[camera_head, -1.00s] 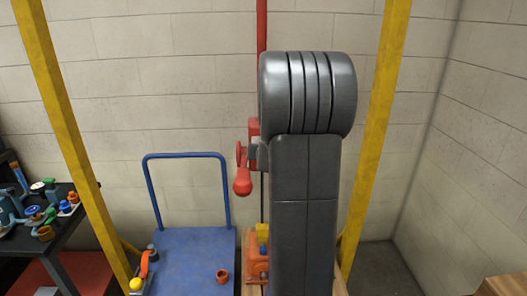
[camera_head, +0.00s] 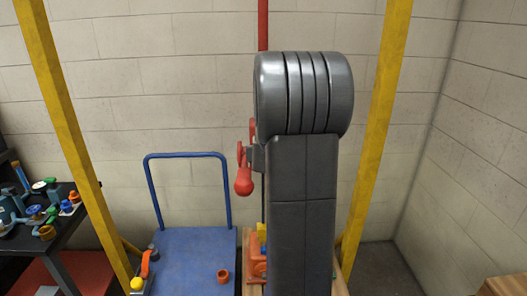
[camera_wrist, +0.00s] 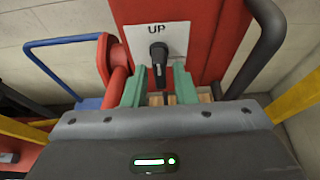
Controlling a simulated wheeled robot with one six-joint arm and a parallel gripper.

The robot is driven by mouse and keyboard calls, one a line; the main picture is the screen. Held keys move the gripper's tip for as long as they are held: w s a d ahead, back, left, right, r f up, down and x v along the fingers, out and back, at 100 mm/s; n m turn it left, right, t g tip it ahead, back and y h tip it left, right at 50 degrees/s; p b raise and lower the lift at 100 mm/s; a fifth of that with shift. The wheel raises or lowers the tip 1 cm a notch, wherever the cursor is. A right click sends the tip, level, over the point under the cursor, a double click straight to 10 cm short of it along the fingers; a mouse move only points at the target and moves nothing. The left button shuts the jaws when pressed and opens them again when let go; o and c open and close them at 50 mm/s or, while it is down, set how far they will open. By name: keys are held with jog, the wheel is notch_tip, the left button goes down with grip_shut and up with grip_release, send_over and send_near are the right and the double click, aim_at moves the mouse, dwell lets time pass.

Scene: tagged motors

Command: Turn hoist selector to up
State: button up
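The hoist selector (camera_wrist: 158,52) is a black knob on a white plate (camera_wrist: 205,38) marked UP, on the front of the red hoist body (camera_wrist: 228,30) in the wrist view. The knob's narrow part points down, away from the UP mark. My gripper (camera_wrist: 159,84) has two green fingers, set apart on the left and right of the knob's lower end. Nothing shows clamped between them. Whether a finger touches the knob, I cannot tell. In the head view, my arm hides the selector and gripper; a red handle (camera_head: 243,182) shows left of the arm.
A blue cart (camera_head: 190,258) stands left of my arm, with an orange ring and other small parts on it. Yellow frame posts (camera_head: 378,120) rise on both sides. A dark table (camera_head: 60,235) with several parts is far left. A block wall is behind.

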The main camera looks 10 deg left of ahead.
jog(key=shift+o, duration=0.5)
jog(key=p+v, duration=0.2)
jog(key=v, duration=1.2)
jog(key=shift+p, duration=0.3)
jog(key=shift+w+f, duration=0.2)
jog(key=b+x, duration=0.2)
jog(key=x, duration=1.1)
jog(key=shift+w+b, duration=0.3)
jog(key=shift+s+a+r, duration=0.1)
